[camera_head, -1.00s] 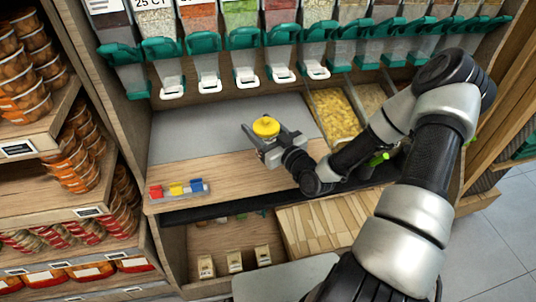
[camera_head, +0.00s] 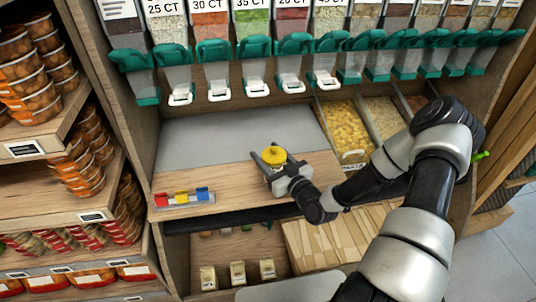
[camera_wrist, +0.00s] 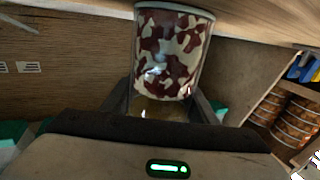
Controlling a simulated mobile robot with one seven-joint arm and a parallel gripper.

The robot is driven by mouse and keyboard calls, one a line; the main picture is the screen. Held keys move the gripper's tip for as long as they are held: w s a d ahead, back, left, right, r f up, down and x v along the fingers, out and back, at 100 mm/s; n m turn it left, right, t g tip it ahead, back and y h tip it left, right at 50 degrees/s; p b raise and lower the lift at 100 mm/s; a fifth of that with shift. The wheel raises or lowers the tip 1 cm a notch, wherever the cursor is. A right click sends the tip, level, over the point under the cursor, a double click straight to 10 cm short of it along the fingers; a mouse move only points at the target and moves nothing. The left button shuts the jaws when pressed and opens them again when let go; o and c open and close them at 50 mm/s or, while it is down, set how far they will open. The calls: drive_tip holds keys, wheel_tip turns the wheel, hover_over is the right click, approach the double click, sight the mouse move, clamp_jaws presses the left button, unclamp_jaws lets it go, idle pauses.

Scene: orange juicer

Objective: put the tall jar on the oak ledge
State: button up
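The tall jar (camera_wrist: 172,52) has a maroon-and-cream mottled body, seen upside down in the wrist view. Its yellow lid (camera_head: 274,155) shows in the head view. My gripper (camera_head: 275,172) has its fingers close against both sides of the jar and appears shut on it. The jar is over the oak ledge (camera_head: 236,183), the light wooden strip in front of a grey surface. Its base is at or very near the wood; I cannot tell if it touches. My gripper hides most of the jar's body in the head view.
A small rack of red, yellow and blue pieces (camera_head: 184,197) sits at the ledge's left end. A grey surface (camera_head: 235,135) lies behind the ledge. A bin of yellow pieces (camera_head: 347,130) is to the right. Dispensers with green tops (camera_head: 250,47) hang above. The ledge's middle is clear.

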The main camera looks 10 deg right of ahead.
sight(281, 166)
drive_tip(key=o, duration=0.4)
drive_tip(key=shift+o, duration=0.2)
drive_tip(key=shift+r+p, duration=0.3)
drive_tip(key=shift+p, duration=0.1)
drive_tip(key=v, duration=1.2)
drive_tip(key=shift+d+f, duration=0.1)
